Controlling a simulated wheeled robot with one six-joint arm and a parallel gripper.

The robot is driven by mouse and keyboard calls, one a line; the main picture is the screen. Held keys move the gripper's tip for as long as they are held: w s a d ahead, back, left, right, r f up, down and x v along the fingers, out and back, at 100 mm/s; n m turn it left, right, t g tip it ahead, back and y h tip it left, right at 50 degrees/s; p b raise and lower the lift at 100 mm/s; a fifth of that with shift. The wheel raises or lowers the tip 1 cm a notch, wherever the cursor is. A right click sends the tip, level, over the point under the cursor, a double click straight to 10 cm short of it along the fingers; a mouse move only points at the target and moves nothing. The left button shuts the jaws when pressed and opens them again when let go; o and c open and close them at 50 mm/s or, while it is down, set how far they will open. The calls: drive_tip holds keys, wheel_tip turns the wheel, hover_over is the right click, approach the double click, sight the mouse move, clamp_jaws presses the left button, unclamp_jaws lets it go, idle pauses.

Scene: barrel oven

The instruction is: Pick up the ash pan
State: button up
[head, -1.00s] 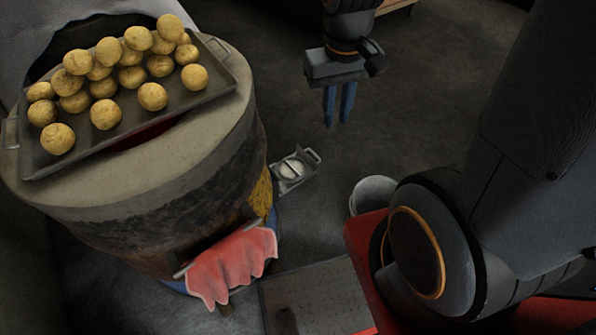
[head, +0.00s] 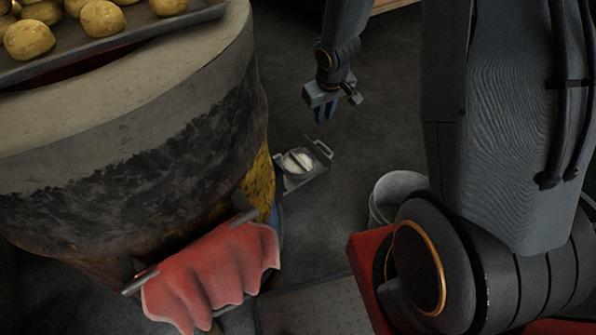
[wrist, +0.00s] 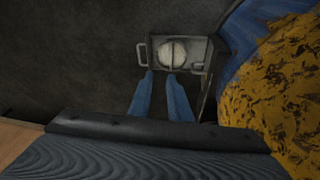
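The ash pan (head: 317,168) is a small grey metal tray on the floor beside the barrel oven (head: 190,160). It has a loop handle at its outer end and a pale round patch inside, crossed by a dark bar. In the wrist view the pan (wrist: 195,48) lies just past the fingertips, its handle to the left. My gripper (head: 325,117) has blue fingers pointing down, above and behind the pan in the head view. In the wrist view the fingers (wrist: 160,76) are apart with nothing between them. The pan's oven-side end is partly hidden.
A red cloth (head: 215,275) hangs on a bar at the oven's front. A grey bucket (head: 400,190) stands right of the pan. The floor behind the pan is clear.

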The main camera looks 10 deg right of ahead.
sight(299, 161)
drive_tip(key=w+a+f+b, duration=0.1)
drive_tip(key=w+f+b, duration=0.2)
drive_tip(key=f, duration=0.6)
drive_tip(key=w+a+f+n+y+b, duration=0.1)
drive_tip(key=w+f+b, duration=0.2)
drive_tip(key=f, duration=0.6)
drive_tip(key=w+a+f+n+y+b, duration=0.1)
drive_tip(key=w+f+b, duration=0.2)
drive_tip(key=f+b, duration=0.4)
drive_tip(key=shift+w+a+f+t, duration=0.1)
drive_tip(key=shift+w+f+t, duration=0.1)
drive_tip(key=shift+f, duration=0.25)
drive_tip(key=shift+w+f+t, duration=0.1)
drive_tip(key=shift+f+t, duration=0.1)
drive_tip(key=shift+f, duration=0.25)
drive_tip(key=shift+b+x, duration=2.6)
drive_tip(key=shift+x, duration=0.85)
drive_tip(key=shift+s, duration=0.1)
drive_tip(key=shift+c, duration=0.4)
clamp_jaws()
